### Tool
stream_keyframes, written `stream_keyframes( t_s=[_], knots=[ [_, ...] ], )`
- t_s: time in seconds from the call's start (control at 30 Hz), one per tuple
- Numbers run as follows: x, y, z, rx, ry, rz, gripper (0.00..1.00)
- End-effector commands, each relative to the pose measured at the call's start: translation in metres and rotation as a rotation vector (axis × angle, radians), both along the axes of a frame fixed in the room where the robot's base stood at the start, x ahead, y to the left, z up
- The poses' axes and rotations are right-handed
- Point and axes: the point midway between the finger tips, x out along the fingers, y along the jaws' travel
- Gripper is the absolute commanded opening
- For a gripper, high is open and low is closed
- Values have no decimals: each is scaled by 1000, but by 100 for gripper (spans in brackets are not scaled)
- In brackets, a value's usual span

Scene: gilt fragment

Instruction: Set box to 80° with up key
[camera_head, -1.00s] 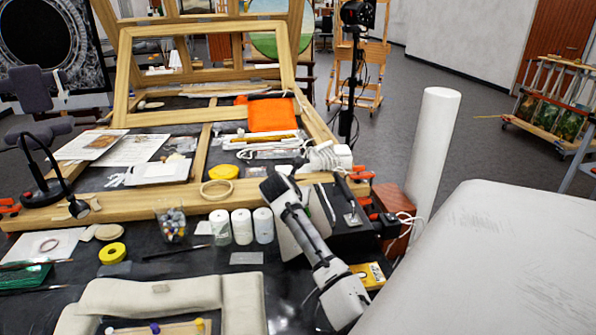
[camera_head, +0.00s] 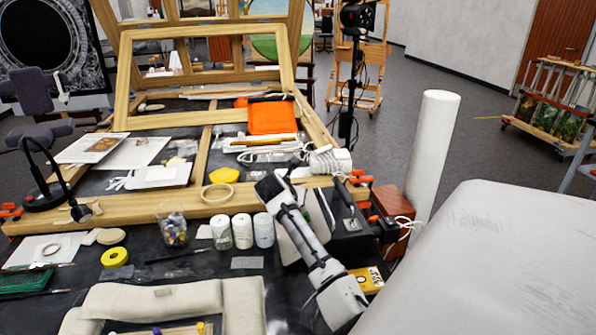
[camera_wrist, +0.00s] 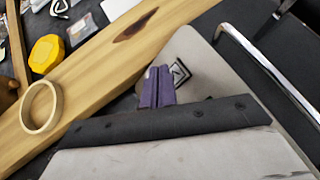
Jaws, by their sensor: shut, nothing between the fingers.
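The box (camera_head: 349,239) is dark with a pale front panel and stands at the right of the work table in the head view. My arm covers much of that panel. In the wrist view the pale panel (camera_wrist: 210,60) shows a small square key with a dark pointed mark (camera_wrist: 180,72). My gripper (camera_wrist: 157,72) has purple fingertips, shut together and empty, just left of that key. I cannot tell whether they touch the panel. No temperature display is readable. In the head view the fingertips are hidden behind my arm.
A chrome handle (camera_wrist: 265,70) runs along the panel's right side. A wooden frame bar (camera_head: 130,208) lies close by, with a tan ring (camera_head: 217,192) on it. White jars (camera_head: 242,231) stand left of my arm. A red-brown box (camera_head: 393,207) is at the right.

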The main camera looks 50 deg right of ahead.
Motion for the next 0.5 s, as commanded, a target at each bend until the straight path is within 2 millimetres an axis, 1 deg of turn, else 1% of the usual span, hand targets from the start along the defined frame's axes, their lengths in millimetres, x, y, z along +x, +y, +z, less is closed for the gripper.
stream_keyframes(
  t_s=[0.03,0.3,0.4,0.5],
  knots=[
    [2,2,6,-1,0,1,0],
    [11,13,29,-1,0,1,0],
    [14,16,37,-1,0,1,0],
    [16,19,41,0,0,1,0]
  ],
)
